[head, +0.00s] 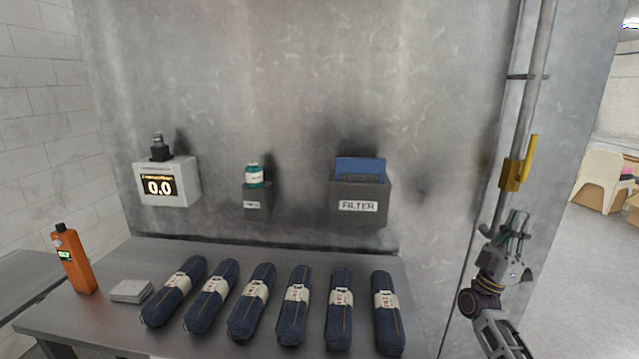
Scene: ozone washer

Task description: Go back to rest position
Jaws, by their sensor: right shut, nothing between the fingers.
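My right gripper (517,222) is at the right of the head view, shut and empty, pointing up. It is just below a yellow valve handle (517,172) on a grey vertical pipe (535,85). I cannot tell whether it touches the pipe. My right arm comes up from the bottom right edge. My left gripper is not in view.
On the wall are a display box (185,182), a small bottle (254,176) and a FILTER box (358,206). A chair (600,178) stands right.

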